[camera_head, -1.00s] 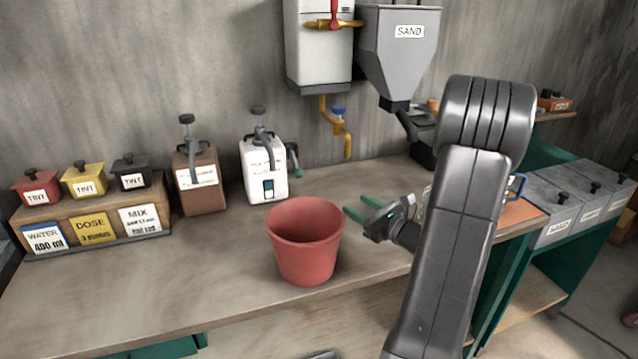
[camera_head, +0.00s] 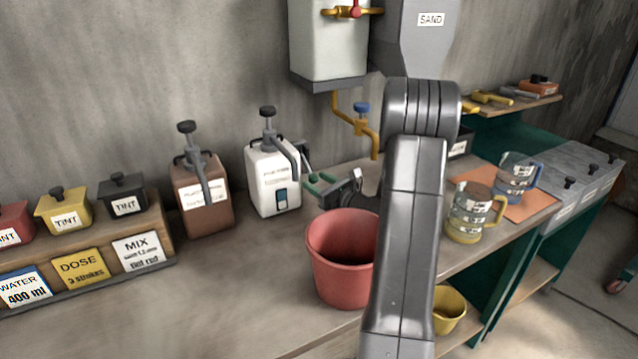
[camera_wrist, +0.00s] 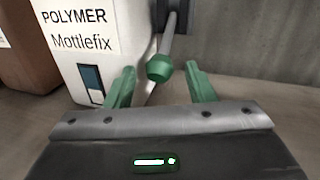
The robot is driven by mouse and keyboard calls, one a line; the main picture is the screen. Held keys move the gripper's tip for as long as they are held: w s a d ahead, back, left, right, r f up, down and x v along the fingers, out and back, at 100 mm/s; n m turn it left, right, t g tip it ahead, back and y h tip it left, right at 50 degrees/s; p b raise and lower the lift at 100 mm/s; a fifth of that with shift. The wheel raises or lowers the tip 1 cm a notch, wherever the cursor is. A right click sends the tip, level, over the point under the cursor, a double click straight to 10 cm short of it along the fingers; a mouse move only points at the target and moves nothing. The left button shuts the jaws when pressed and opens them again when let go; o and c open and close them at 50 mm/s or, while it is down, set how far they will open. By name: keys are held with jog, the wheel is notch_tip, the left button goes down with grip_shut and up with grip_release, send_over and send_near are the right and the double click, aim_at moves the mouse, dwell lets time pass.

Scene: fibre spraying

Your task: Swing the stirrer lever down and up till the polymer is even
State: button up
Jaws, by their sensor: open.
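The white polymer container (camera_head: 272,178) stands against the back of the bench. It also shows in the wrist view (camera_wrist: 88,45), labelled POLYMER Mottlefix. Its stirrer lever (camera_wrist: 173,52) hangs on the right side, a grey rod with a green knob (camera_wrist: 160,68) at its lower end. My gripper (camera_wrist: 163,86) is open, with one green finger on each side of the knob in the picture. I cannot tell whether the knob is fully between the fingers in depth. In the head view my gripper (camera_head: 318,184) is just right of the container.
A red bucket (camera_head: 338,255) stands in front of my gripper. A brown pump container (camera_head: 203,205) is left of the white one. A yellow pipe tap (camera_head: 366,130) hangs above right. Measuring jugs (camera_head: 468,215) stand at the right. The front left of the bench (camera_head: 190,300) is clear.

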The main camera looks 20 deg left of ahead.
grip_shut()
jog(key=shift+r, duration=0.15)
notch_tip(320, 180, up, 9)
jog(key=m+g+h+p, duration=0.2)
jog(key=g+h+p, duration=0.3)
jog(key=p, duration=1)
jog(key=shift+g+h+p, duration=0.4)
jog(key=shift+h, duration=1.3)
jog(key=shift+r, duration=0.15)
